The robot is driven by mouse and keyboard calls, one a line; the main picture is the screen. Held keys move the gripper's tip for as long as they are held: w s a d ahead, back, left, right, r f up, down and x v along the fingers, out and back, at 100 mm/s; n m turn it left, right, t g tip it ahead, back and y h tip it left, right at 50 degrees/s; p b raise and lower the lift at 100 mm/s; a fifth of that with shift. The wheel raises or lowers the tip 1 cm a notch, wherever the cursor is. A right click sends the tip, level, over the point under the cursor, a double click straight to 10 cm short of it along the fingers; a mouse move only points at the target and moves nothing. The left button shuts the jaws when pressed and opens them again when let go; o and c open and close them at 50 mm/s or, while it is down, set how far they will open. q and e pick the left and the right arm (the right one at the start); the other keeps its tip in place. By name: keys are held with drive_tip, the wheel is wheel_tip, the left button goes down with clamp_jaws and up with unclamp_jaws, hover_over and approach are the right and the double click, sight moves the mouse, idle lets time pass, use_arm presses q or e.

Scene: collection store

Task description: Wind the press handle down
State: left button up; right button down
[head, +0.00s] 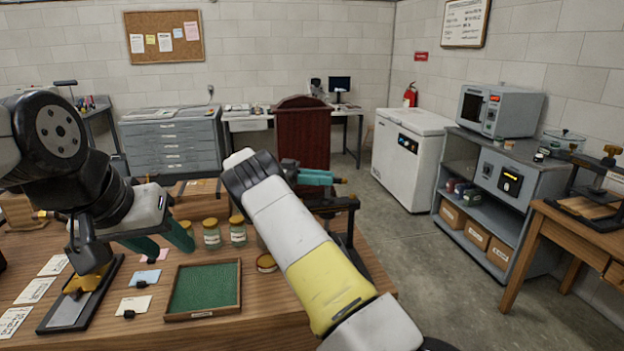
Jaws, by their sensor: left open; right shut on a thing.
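A black-framed press (347,228) stands at the right end of the wooden bench, partly hidden behind my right arm. My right gripper (335,180), with teal fingers, is just above the press frame. Its fingers are close together, shut on what appears to be the press handle, which is mostly hidden. How far down the press is wound cannot be seen. My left gripper (165,246) is open and empty above the bench, left of the jars, its teal fingers spread apart.
A green-lined tray (205,288), several jars (212,234), paper cards (133,305) and a black board (50,318) with a yellow-based tool occupy the bench. Another press-like device (590,210) stands on the right-hand table. Floor right of the bench is clear.

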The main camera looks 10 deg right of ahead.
drive_tip(key=shift+d+f, duration=0.1)
drive_tip(key=shift+f, duration=0.15)
drive_tip(key=c, duration=1.3)
unclamp_jaws()
drive_tip(key=shift+c, duration=0.2)
drive_tip(key=shift+r, duration=0.1)
